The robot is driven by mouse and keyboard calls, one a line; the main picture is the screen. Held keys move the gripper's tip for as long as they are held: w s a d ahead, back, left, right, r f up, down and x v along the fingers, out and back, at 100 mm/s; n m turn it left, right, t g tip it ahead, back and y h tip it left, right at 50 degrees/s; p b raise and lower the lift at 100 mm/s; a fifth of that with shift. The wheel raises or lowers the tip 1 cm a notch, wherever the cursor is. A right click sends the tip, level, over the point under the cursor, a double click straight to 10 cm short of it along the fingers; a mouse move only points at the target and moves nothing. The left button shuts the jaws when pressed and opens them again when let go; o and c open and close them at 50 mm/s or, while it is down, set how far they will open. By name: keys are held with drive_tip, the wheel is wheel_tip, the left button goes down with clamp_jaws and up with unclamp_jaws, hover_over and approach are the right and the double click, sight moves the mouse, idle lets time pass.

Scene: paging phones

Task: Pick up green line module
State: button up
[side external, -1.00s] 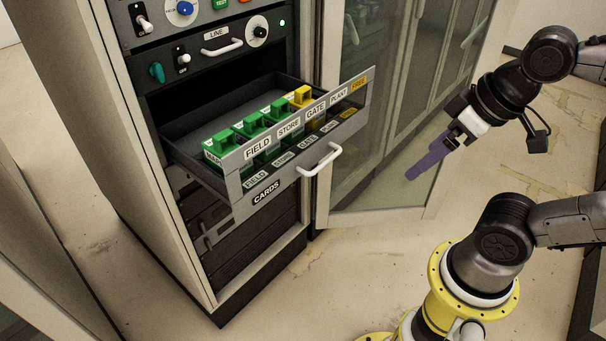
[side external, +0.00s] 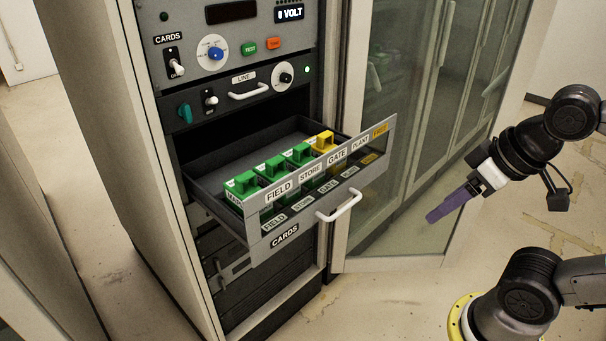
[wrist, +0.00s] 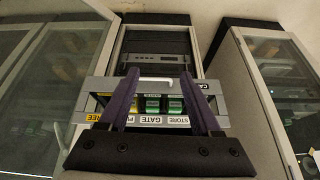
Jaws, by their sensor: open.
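Three green line modules stand in a row in the pulled-out drawer: a left one (side external: 241,184), a middle one (side external: 270,169) and a right one (side external: 299,155). Each has a raised handle. A yellow module (side external: 323,143) stands at the right end of the row. The drawer (side external: 380,134) has a grey front with labels such as FIELD, STORE, GATE, PLANT and FREE. My gripper (side external: 433,216) is right of the drawer, apart from it. In the wrist view my gripper (wrist: 158,74) has its purple fingers apart and empty; green modules (wrist: 153,105) and (wrist: 175,105) show between them.
A white handle (side external: 339,207) juts from the drawer front. An open glass door (side external: 400,262) stands just right of the drawer. The panel above has switches, knobs and a LINE handle (side external: 249,91).

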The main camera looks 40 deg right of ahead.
drive_tip(key=w+r+m+g, duration=0.1)
drive_tip(key=w+r+m, duration=0.4)
drive_tip(key=r+m, duration=0.5)
drive_tip(key=w+r+m+g, duration=0.1)
drive_tip(key=w+r+m, duration=0.2)
drive_tip(key=w+r, duration=0.7)
drive_tip(key=m+g, duration=0.3)
drive_tip(key=m, duration=0.1)
hover_over(301, 145)
wheel_tip(301, 145, down, 11)
wheel_tip(301, 145, down, 15)
drive_tip(key=shift+s+r, duration=0.15)
drive_tip(key=shift+r, duration=0.05)
clamp_jaws()
drive_tip(key=shift+r, duration=0.15)
